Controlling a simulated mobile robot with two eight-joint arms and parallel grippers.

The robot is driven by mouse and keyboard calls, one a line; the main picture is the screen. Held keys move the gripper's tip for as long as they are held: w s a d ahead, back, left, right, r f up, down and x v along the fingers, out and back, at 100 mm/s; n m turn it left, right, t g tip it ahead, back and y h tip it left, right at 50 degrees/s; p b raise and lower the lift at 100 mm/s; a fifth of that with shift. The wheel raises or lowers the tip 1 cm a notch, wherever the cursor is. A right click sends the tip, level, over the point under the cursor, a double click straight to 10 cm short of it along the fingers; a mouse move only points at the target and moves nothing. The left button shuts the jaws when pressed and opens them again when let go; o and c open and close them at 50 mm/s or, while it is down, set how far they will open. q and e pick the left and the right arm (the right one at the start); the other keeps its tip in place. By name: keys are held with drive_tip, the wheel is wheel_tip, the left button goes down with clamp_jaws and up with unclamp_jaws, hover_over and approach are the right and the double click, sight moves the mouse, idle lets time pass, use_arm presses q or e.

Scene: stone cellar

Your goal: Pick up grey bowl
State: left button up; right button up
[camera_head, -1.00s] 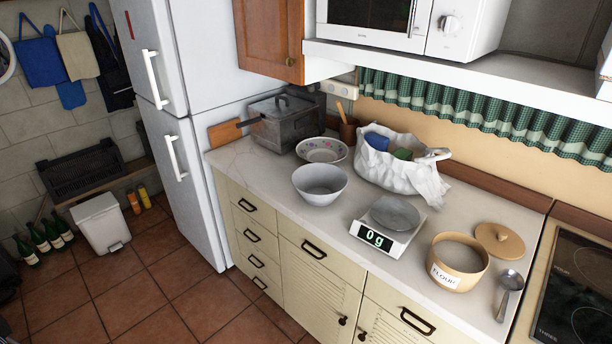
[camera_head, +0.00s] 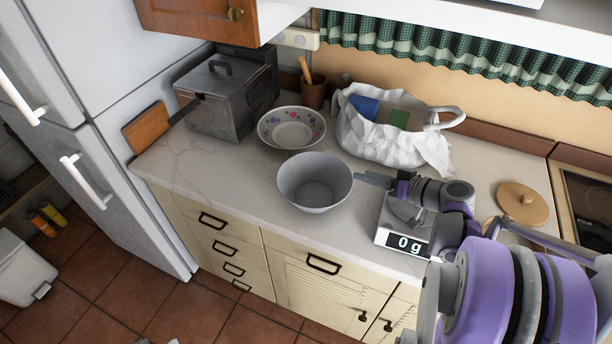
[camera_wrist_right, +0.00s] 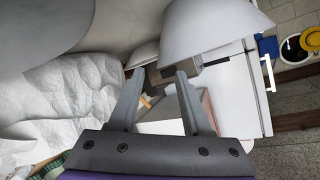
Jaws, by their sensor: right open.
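The grey bowl (camera_head: 315,182) stands upright and empty on the counter, near its front edge, left of the scale. My right gripper (camera_head: 366,180) comes in from the right, its fingertips just right of the bowl's rim. In the right wrist view the gripper (camera_wrist_right: 160,80) is open with nothing held between its fingers. The grey bowl (camera_wrist_right: 212,30) shows there at the top, close by the right-hand fingertip; I cannot tell whether they touch. My left gripper does not show.
A flowered bowl (camera_head: 291,129) stands behind the grey bowl, with a metal box (camera_head: 220,105) at back left. A white bag (camera_head: 360,140) is behind right. The scale (camera_head: 398,238), reading 0 g, is partly under my right arm. A wooden lid (camera_head: 522,203) lies further right.

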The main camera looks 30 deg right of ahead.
sight(329, 165)
drive_tip(key=x, duration=0.3)
drive_tip(key=shift+w+r, duration=0.1)
drive_tip(key=shift+w, duration=0.2)
drive_tip(key=x, duration=0.7)
drive_tip(key=shift+w+a+p, duration=0.1)
drive_tip(key=shift+a+p, duration=0.15)
drive_tip(key=shift+p, duration=0.1)
clamp_jaws()
idle(0.8)
